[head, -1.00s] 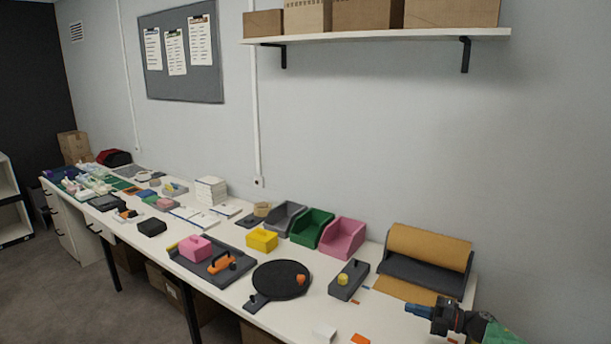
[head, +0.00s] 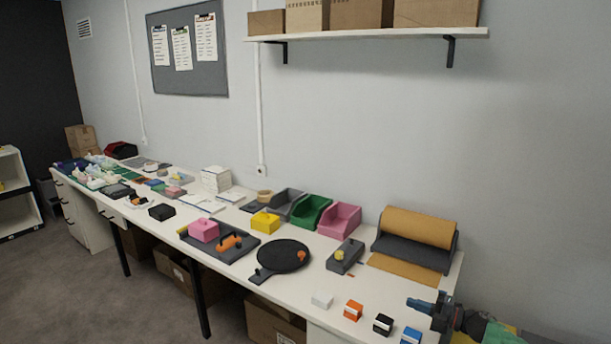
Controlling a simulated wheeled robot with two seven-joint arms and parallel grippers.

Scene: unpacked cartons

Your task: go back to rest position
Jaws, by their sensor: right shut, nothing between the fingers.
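My left gripper is not in view.
Small white (head: 322,299), orange (head: 353,310), black (head: 383,324) and blue (head: 411,335) boxes line the table's front edge. The floor (head: 75,290) at left is clear.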

